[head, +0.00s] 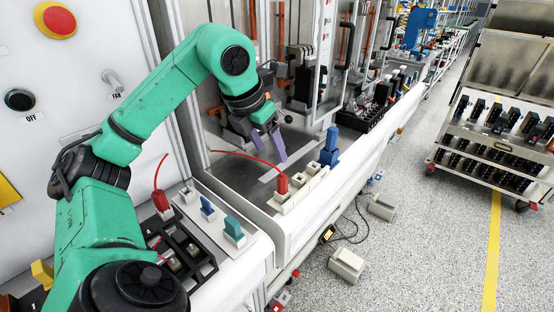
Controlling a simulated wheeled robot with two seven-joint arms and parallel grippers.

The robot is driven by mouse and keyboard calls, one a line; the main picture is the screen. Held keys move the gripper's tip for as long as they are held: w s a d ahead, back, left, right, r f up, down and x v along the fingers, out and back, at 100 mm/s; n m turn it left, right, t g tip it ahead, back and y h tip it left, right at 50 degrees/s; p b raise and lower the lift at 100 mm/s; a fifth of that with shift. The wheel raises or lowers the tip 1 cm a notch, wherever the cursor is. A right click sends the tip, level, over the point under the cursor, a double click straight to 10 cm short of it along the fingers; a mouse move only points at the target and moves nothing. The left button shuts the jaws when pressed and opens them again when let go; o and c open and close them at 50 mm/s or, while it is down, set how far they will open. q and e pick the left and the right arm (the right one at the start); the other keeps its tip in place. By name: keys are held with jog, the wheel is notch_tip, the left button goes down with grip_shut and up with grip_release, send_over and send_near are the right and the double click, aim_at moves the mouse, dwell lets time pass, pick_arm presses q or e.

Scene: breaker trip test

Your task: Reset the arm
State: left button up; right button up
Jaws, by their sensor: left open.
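My left arm, green with black joints, comes in from the left and reaches over the bench. My left gripper (270,145) has two purple-grey fingers that point down; it is open and nothing shows between them. It hangs above a grey plate on the bench, behind a red plug (282,184) on a cream block. A red cable runs from this plug to the left behind my arm. Another red plug (161,200) with a cable stands at the left. A blue connector (329,150) stands upright to the right of the gripper. My right gripper is not in view.
A white panel holds a red button (59,19) on yellow and a black OFF button (19,99). A black tray (193,247) and teal block (233,229) sit at the front. A cart (490,150) stands right. Grey boxes (346,264) lie on the floor.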

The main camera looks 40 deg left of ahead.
pick_arm(q)
jog(key=shift+v, duration=0.85)
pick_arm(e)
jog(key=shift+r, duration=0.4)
